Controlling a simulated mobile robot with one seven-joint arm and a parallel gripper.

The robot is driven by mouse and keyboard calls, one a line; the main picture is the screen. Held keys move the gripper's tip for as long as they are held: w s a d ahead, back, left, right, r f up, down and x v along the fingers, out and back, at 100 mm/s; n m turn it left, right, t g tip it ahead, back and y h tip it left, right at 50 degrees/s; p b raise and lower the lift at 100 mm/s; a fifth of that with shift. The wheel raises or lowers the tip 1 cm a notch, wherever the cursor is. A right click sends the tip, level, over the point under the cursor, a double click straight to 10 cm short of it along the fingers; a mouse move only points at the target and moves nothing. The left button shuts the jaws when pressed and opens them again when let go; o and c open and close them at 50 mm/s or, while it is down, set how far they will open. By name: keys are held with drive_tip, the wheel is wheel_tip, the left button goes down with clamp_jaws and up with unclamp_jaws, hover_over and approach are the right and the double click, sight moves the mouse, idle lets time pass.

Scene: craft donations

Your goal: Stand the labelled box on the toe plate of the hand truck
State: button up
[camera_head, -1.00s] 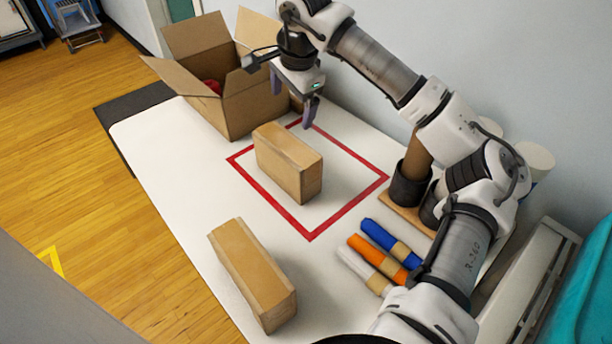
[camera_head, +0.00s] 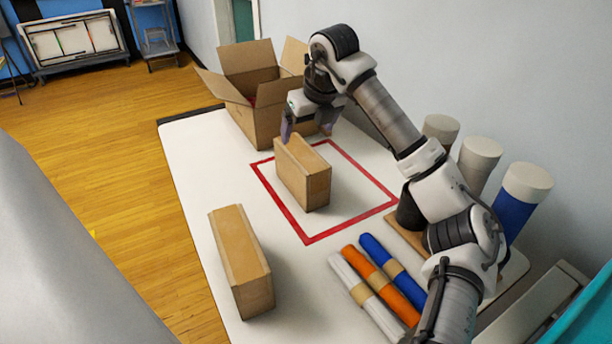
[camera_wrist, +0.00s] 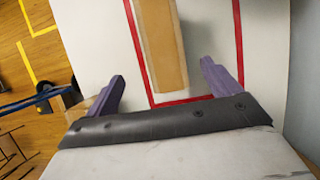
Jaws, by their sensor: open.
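A brown box (camera_head: 302,176) stands inside the red outline on the white table; another similar box (camera_head: 240,262) stands nearer, outside the outline. No label shows on the visible faces of either. My gripper (camera_head: 308,128) is open and empty just behind and above the far end of the box in the outline. In the wrist view, that box (camera_wrist: 163,40) lies ahead, lined up between the two purple fingers, apart from both. A dark wheel (camera_wrist: 66,95) and blue bars (camera_wrist: 32,104) at the wrist view's left edge may be the hand truck; its toe plate cannot be made out.
An open carton (camera_head: 255,105) stands at the table's far end. Wrapped white, orange and blue rolls (camera_head: 380,278) lie at the near right, with upright rolls (camera_head: 480,165) behind my arm. Yellow tape (camera_wrist: 38,65) marks the wooden floor beside the table.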

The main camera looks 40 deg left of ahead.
sight(301, 152)
drive_tip(key=x, duration=0.7)
drive_tip(key=shift+a+f+p, duration=0.1)
drive_tip(key=shift+a+p, duration=0.05)
drive_tip(key=shift+p, duration=0.2)
drive_tip(key=x, duration=0.2)
drive_tip(key=p+x, duration=0.1)
drive_tip(key=x, duration=0.1)
drive_tip(key=shift+w+a+f, duration=0.25)
drive_tip(key=shift+w+a, duration=0.05)
drive_tip(key=shift+w, duration=0.15)
drive_tip(key=shift+a+f, duration=0.15)
drive_tip(key=shift+f, duration=0.3)
drive_tip(key=shift+w+f, duration=0.1)
drive_tip(key=shift+f, duration=0.15)
drive_tip(key=c, duration=1.3)
drive_tip(key=shift+c, duration=0.5)
drive_tip(key=shift+r, duration=0.15)
